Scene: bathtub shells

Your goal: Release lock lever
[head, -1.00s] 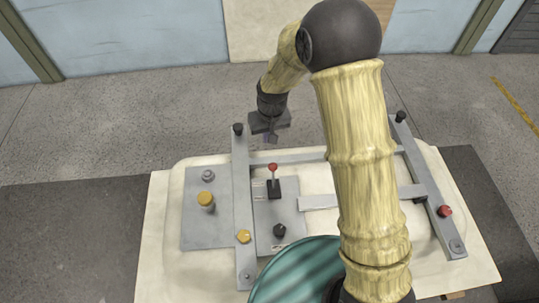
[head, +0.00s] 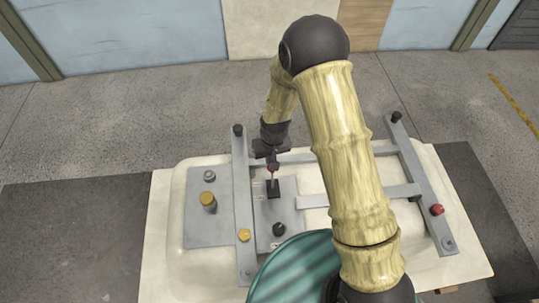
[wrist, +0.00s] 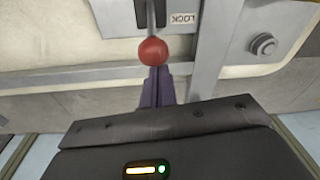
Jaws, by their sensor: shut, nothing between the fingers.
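The lock lever is a thin metal stick with a red ball knob (wrist: 152,51), rising from a black slotted base (head: 274,190) on a grey plate. A "LOCK" label (wrist: 182,19) lies beside the slot in the wrist view. My gripper (wrist: 157,72) is shut and empty, its purple fingers pointing at the knob. In the wrist view the fingertips overlap the knob's near edge; I cannot tell whether they touch it. In the head view my gripper is right at the knob, on its far side.
A grey frame with crossbars (head: 243,215) lies over the cream tub shell (head: 170,215). A yellow knob (head: 208,199), a black knob (head: 279,229) and a red knob (head: 437,210) stand around. A teal round thing (head: 300,270) is in front.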

